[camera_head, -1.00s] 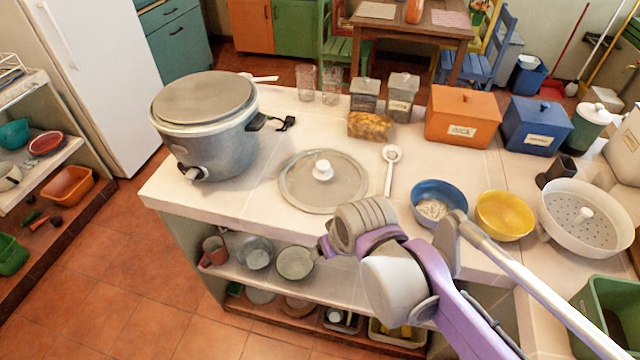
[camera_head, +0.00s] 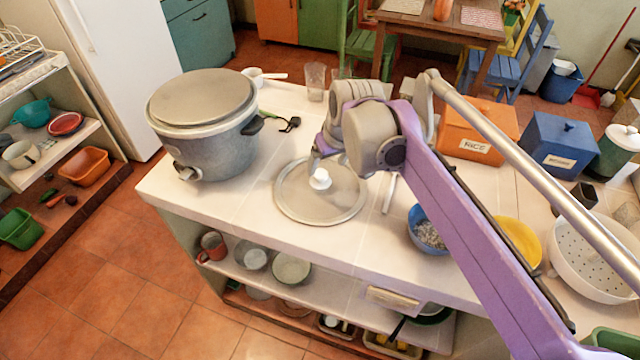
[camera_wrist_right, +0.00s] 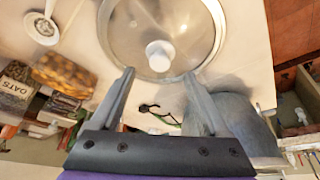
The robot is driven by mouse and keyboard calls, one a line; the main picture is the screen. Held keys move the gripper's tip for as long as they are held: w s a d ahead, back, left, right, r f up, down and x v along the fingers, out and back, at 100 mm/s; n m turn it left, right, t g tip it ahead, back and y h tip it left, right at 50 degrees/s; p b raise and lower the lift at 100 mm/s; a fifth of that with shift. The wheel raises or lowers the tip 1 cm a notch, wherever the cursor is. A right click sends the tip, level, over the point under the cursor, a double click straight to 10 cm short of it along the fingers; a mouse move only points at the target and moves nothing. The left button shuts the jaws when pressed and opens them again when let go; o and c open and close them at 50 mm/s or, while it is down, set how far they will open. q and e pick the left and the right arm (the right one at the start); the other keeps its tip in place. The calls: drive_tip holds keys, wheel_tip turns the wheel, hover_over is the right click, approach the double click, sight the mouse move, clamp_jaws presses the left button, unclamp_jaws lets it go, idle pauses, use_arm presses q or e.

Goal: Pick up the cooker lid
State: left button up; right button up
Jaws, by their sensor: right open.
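The cooker lid (camera_head: 292,200) is a round, glass-like disc with a metal rim and a white knob (camera_head: 320,179). It lies flat on the pale counter, right of the grey cooker (camera_head: 215,150). My right gripper reaches over the lid's far right part in the head view; its fingers are mostly hidden there by the arm. In the right wrist view the two fingers of my right gripper (camera_wrist_right: 158,78) are spread and empty, with the lid (camera_wrist_right: 120,28) and its knob (camera_wrist_right: 160,56) just beyond the tips, between their lines. My left gripper is not in view.
A blue bowl (camera_head: 425,232), a yellow bowl (camera_head: 520,240) and a white colander (camera_head: 597,255) stand to the right. An orange rice box (camera_head: 480,128) and a blue box (camera_head: 558,145) are behind. The counter's front left is clear.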

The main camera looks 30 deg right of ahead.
sight(320, 173)
drive_tip(key=shift+w+x, duration=0.15)
drive_tip(key=shift+x, duration=1.4)
drive_tip(key=shift+w+x, duration=0.15)
drive_tip(key=shift+x, duration=1.45)
drive_tip(key=shift+r, duration=0.15)
clamp_jaws()
